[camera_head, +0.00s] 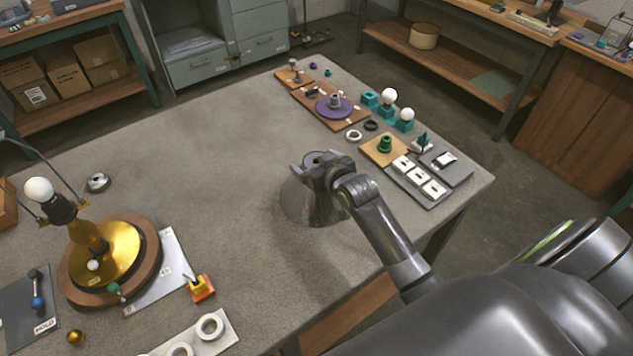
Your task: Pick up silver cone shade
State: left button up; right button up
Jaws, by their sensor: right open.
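The silver cone shade (297,207) stands on the grey table near its front edge, wide end down. My right gripper (318,165) is over the top of the shade and covers much of its upper part. Its jaws are open. The fingertips are partly hidden, so I cannot tell whether they touch the shade. My left gripper does not show.
A brass lamp base (118,257) with a white bulb (39,190) stands at the left. Teal bulb holders (405,124), small plates and a wooden board (318,104) line the back right. The table's middle (215,130) is clear.

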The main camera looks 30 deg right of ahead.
jog(key=shift+w+f, duration=0.25)
jog(key=shift+w, duration=0.35)
